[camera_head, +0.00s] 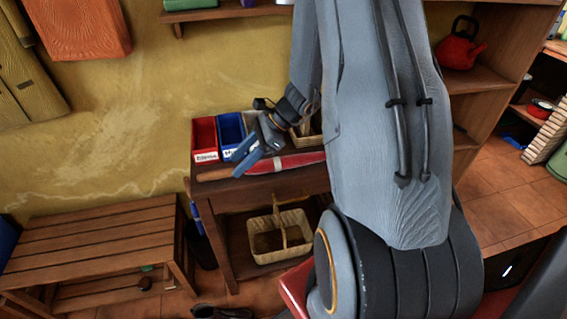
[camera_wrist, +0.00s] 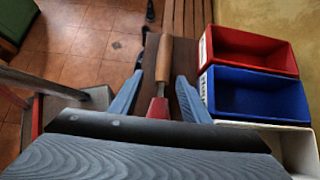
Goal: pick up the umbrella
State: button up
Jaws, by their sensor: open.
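The umbrella (camera_head: 290,162) lies on a dark wooden side table (camera_head: 262,184); it is red with a pale band and a wooden handle pointing left. My gripper (camera_head: 241,162) is over the umbrella near where the handle meets the red part. In the wrist view the umbrella (camera_wrist: 162,66) runs between the two blue fingers of my gripper (camera_wrist: 160,80), which are apart on either side of it. I cannot tell whether they touch it. My gripper hides part of the umbrella.
A red bin (camera_head: 205,138) and a blue bin (camera_head: 230,130) stand behind the umbrella against the wall. A wicker basket (camera_head: 290,250) sits on the table's lower shelf. A slatted bench (camera_head: 90,235) is at left.

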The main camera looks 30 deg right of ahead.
aim_at(230, 169)
jog(key=shift+w+p+x, duration=0.1)
jog(key=shift+p+x, duration=0.25)
jog(key=shift+x, duration=0.8)
jog(key=shift+w+p+x, duration=0.15)
jog(key=shift+p+x, duration=0.15)
jog(key=shift+x, duration=0.85)
grip_shut()
